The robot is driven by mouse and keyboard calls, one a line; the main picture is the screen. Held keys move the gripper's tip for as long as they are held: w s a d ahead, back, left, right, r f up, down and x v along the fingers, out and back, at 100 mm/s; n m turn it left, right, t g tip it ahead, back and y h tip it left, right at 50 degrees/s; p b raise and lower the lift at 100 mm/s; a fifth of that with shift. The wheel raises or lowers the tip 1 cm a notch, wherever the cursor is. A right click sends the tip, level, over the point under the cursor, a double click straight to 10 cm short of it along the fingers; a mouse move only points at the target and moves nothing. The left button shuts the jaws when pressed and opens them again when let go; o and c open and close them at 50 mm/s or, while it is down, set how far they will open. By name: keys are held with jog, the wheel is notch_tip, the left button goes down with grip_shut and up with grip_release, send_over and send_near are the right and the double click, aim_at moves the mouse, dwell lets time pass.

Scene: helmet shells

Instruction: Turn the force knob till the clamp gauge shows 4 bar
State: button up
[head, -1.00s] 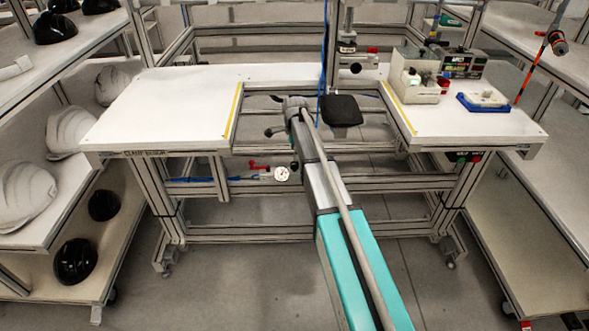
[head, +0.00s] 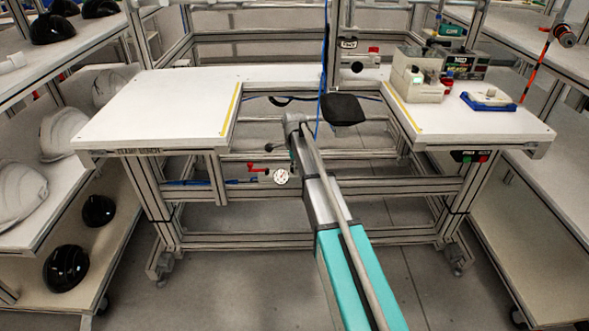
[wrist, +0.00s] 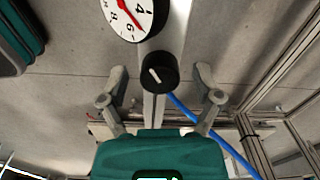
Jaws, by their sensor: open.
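The clamp gauge (wrist: 125,20) is a white dial with a black rim at the top of the wrist view, partly cut off. Its red needle seems to lie between the 4 and the 6; the exact reading is unclear. The gauge also shows small under the bench in the head view (head: 281,176). The force knob (wrist: 158,72) is black with a white mark, just below the gauge. My gripper (wrist: 161,76) is open, its two fingers on either side of the knob with gaps between. I cannot tell how far the fingertips are from it in depth.
A red handle (head: 257,168) sits left of the gauge. A blue hose (wrist: 205,130) runs down right from near the knob. The white bench top (head: 160,108) is to the left; a black pad (head: 343,109) is above my arm. Bench frame bars surround the gauge.

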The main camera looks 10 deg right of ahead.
grip_shut()
dwell(0.5)
jog(key=shift+n, duration=0.4)
jog(key=n, duration=1.1)
dwell(0.4)
grip_release()
